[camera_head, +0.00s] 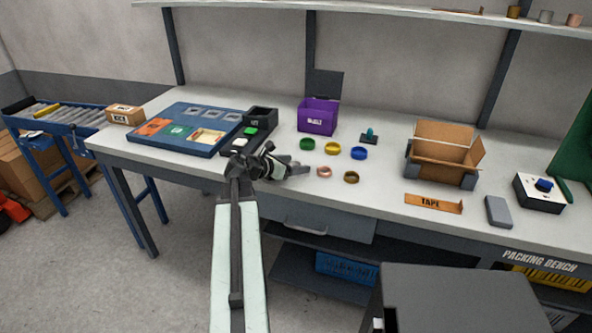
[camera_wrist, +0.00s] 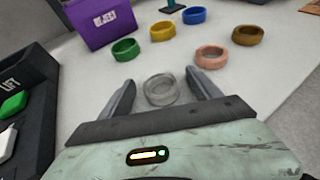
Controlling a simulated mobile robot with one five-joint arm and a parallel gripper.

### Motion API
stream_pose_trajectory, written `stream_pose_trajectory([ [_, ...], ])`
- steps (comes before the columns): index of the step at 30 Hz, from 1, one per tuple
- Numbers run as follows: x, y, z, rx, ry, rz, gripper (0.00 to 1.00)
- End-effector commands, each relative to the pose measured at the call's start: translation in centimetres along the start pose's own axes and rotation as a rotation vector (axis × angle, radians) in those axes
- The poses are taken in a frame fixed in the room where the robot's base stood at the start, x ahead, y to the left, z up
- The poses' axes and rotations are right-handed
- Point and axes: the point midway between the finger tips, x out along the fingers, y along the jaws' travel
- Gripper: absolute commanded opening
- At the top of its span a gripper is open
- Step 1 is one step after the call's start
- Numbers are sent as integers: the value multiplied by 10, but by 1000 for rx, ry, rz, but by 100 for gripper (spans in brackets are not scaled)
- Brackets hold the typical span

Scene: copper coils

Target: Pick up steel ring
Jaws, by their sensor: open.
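The steel ring (camera_wrist: 160,90) is grey and lies flat on the white bench top. In the wrist view it sits between the fingertips of my gripper (camera_wrist: 162,88), which is open, with a gap showing on each side of the ring. In the head view my gripper (camera_head: 292,172) is low over the bench near its front edge. There the steel ring is mostly hidden by the gripper, and I cannot pick it out clearly.
Beside the ring lie a copper ring (camera_wrist: 215,57), a green ring (camera_wrist: 125,49), a yellow ring (camera_wrist: 162,31), a blue ring (camera_head: 358,153) and a brown ring (camera_head: 351,177). A purple bin (camera_head: 317,118) stands behind. A black tray (camera_wrist: 22,90) is at left.

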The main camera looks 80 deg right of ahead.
Motion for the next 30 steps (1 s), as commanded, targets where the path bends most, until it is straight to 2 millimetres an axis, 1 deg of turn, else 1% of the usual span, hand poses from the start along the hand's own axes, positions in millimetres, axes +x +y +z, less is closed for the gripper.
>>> stream_pose_trajectory([
  [1,2,0,-1,0,0,0,73],
  [5,1,0,0,0,0,1,73],
  [6,1,0,0,0,0,1,67],
  [8,1,0,0,0,0,1,50],
  [9,1,0,0,1,0,1,39],
  [11,1,0,0,1,0,1,23],
  [12,1,0,0,1,0,0,12],
  [13,1,0,0,1,0,0,3],
  [14,1,0,0,1,0,0,0],
  [20,1,0,1,1,0,0,0],
  [23,-1,0,6,1,0,0,0],
  [26,-6,-1,17,1,0,0,0],
  [30,-16,-1,42,1,0,0,0],
])
